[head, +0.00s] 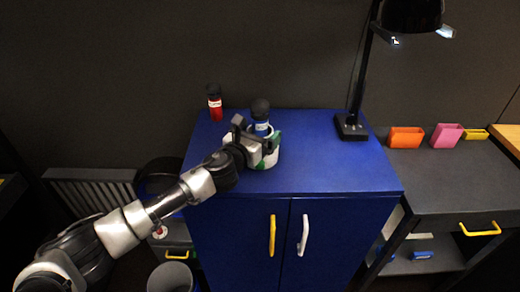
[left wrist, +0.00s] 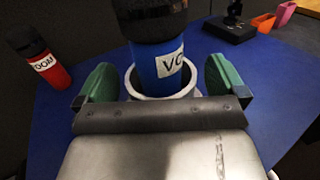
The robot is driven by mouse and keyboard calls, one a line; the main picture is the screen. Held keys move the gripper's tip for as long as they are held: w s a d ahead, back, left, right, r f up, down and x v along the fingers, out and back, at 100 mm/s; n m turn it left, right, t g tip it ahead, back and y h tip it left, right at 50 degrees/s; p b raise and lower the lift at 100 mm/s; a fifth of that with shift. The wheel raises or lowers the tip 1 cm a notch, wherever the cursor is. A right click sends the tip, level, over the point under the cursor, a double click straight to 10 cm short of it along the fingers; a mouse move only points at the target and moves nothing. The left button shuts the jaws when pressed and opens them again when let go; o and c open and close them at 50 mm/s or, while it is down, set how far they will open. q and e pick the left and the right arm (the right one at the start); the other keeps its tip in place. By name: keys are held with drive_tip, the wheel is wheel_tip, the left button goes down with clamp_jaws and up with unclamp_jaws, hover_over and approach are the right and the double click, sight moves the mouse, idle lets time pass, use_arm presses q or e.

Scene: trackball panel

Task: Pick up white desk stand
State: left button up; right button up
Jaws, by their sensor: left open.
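The white desk stand (head: 270,158) is a round, cup-like holder on the blue cabinet top, with a blue bottle (head: 261,125) with a black cap standing in it. My left gripper (head: 262,148) is at the stand and partly hides it. In the left wrist view, the stand's pale rim (left wrist: 160,97) circles the bottle's lower part. The green fingers of my left gripper (left wrist: 163,80) are open, one on each side of the stand, with a gap showing on both sides. My right gripper is not in view.
A red bottle (head: 215,104) with a black cap stands at the back left of the blue cabinet (head: 330,175). A black desk lamp (head: 352,126) stands at its back right. Orange (head: 405,138) and pink (head: 446,135) holders are on the dark desk. The cabinet top's right front is clear.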

sight(256, 121)
use_arm(q)
drive_tip(key=c, duration=0.9)
drive_tip(key=shift+r, duration=0.15)
drive_tip(key=shift+r+p, duration=0.3)
drive_tip(key=shift+r, duration=1.5)
drive_tip(key=shift+d+r, duration=0.15)
drive_tip(key=shift+r, duration=0.2)
drive_tip(key=s+d+r, duration=0.2)
drive_tip(key=d, duration=0.1)
drive_tip(key=s+d+r, duration=0.2)
drive_tip(key=d, duration=0.1)
drive_tip(key=s+d+r+p, duration=0.1)
drive_tip(key=s+d+r, duration=0.1)
drive_tip(key=d, duration=0.2)
drive_tip(key=shift+r, duration=0.3)
drive_tip(key=shift+a, duration=0.1)
drive_tip(key=shift+w+a+f+b, duration=0.9)
drive_tip(key=shift+w+a+f, duration=0.1)
drive_tip(key=shift+a+f, duration=0.75)
drive_tip(key=shift+w+a+f+b, duration=1)
drive_tip(key=shift+a+f, duration=0.6)
drive_tip(key=shift+f, duration=0.15)
drive_tip(key=shift+w+a+f+b, duration=0.85)
drive_tip(key=shift+w+a+f, duration=0.15)
drive_tip(key=shift+a+f, duration=0.75)
